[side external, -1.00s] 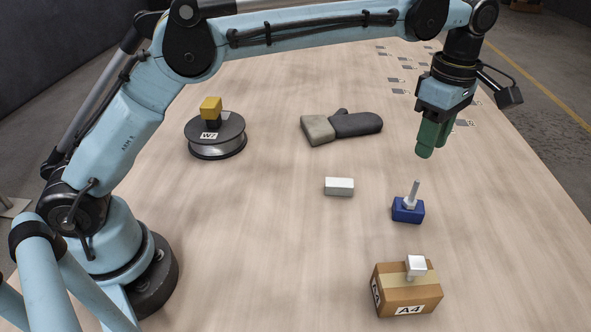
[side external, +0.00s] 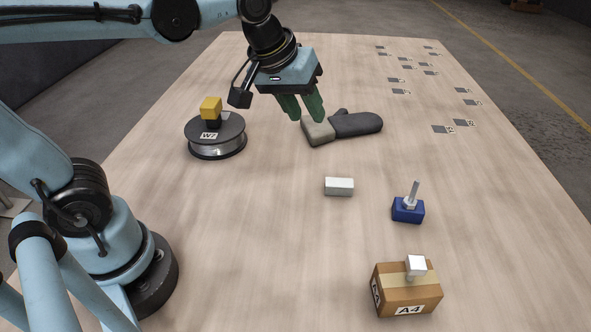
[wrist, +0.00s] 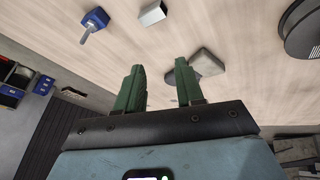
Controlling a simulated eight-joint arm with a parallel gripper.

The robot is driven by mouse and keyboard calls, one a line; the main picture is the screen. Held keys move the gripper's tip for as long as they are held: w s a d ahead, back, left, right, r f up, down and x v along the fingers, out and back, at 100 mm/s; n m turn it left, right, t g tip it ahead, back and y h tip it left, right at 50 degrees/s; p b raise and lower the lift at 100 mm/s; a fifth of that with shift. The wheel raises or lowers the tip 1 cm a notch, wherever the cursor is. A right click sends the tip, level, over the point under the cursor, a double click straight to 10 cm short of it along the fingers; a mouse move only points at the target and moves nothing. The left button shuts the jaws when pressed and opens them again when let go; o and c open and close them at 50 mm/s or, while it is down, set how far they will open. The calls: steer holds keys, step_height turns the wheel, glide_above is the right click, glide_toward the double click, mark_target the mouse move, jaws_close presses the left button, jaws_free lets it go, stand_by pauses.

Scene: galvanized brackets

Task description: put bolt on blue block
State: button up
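The blue block (side external: 408,210) sits on the table at the right of the side external view. The silver bolt (side external: 413,194) stands on top of it, shaft up and slightly tilted. Both also show in the wrist view, the bolt (wrist: 85,35) against the blue block (wrist: 97,18) at upper left. My gripper (side external: 304,117) is above the table in front of the dark glove, well left of and behind the blue block. Its green fingers are apart with nothing between them; the wrist view also shows the open fingers (wrist: 160,85).
A white-grey block (side external: 339,187) lies mid-table. A cardboard box (side external: 408,292) marked A4 carries a small metal piece (side external: 416,267). A spool (side external: 216,148) marked W7 holds a yellow-topped item (side external: 211,108). A grey glove (side external: 355,124) lies near my gripper. Flat tags lie at the far right.

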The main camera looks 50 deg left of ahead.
steer(key=s+a+f+m+t, duration=0.2)
steer(key=s+a+f+m, duration=0.1)
steer(key=s+f+m, duration=0.1)
steer(key=shift+s+a+f+m+y, duration=0.35)
steer(key=shift+s+f, duration=0.45)
steer(key=shift+s, duration=0.4)
stand_by(0.3)
